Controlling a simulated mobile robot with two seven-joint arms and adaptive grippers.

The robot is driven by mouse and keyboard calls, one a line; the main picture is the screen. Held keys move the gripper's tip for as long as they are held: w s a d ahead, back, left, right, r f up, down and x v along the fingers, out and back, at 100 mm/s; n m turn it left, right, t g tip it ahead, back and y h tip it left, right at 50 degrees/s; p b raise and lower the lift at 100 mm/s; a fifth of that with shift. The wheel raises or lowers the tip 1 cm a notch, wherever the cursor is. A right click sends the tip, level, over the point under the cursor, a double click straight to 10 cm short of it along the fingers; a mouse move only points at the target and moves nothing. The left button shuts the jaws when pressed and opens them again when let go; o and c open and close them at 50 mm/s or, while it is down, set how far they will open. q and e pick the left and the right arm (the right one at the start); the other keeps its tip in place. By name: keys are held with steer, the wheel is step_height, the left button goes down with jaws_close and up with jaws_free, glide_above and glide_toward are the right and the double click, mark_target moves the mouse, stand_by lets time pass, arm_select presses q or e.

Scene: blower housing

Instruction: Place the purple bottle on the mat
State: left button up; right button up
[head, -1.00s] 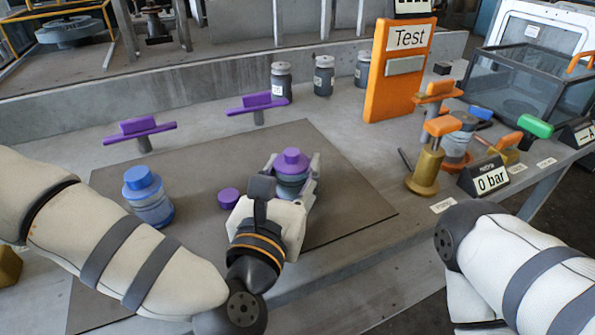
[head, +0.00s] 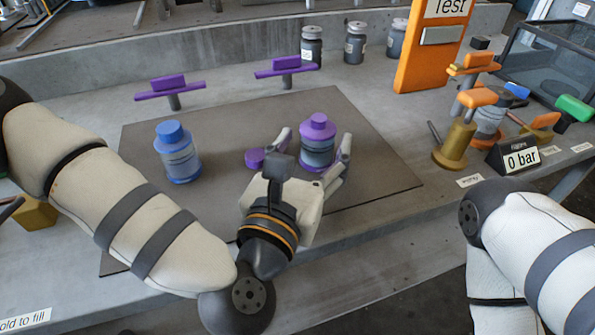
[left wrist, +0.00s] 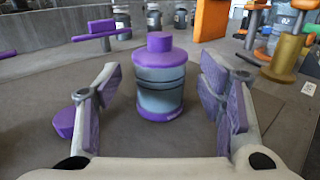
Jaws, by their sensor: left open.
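The purple bottle (head: 317,142) has a purple cap and a grey-blue body with a purple base. It stands upright on the dark mat (head: 385,186), and in the left wrist view the bottle (left wrist: 159,78) is ahead of the fingers. My left gripper (head: 314,158) is open, its purple-padded fingers pointing toward the bottle, one on each side. In the left wrist view the gripper (left wrist: 160,108) shows a clear gap between both fingers and the bottle. My right arm is at the right edge; its gripper is out of view.
A blue bottle (head: 177,152) stands on the mat's left part. A small purple disc (head: 255,157) lies beside my left finger. Purple-handled posts (head: 171,87) stand behind the mat. An orange Test panel (head: 428,55), brass valve (head: 457,142) and gauge sign (head: 515,157) are at right.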

arm_select(q)
steer(key=v, duration=0.5)
steer(key=shift+s+f, duration=0.1)
steer(key=shift+s, duration=0.2)
steer(key=shift+r+p+v, duration=0.25)
steer(key=shift+p+v, duration=0.2)
steer(key=shift+v, duration=0.75)
steer(key=shift+s+a+f, duration=0.1)
steer(key=shift+s+a, duration=0.2)
steer(key=shift+s, duration=0.15)
arm_select(e)
steer(key=shift+w+r, duration=0.45)
steer(key=shift+r, duration=0.1)
arm_select(q)
steer(key=shift+s+f, duration=0.1)
arm_select(e)
steer(key=shift+s, duration=0.1)
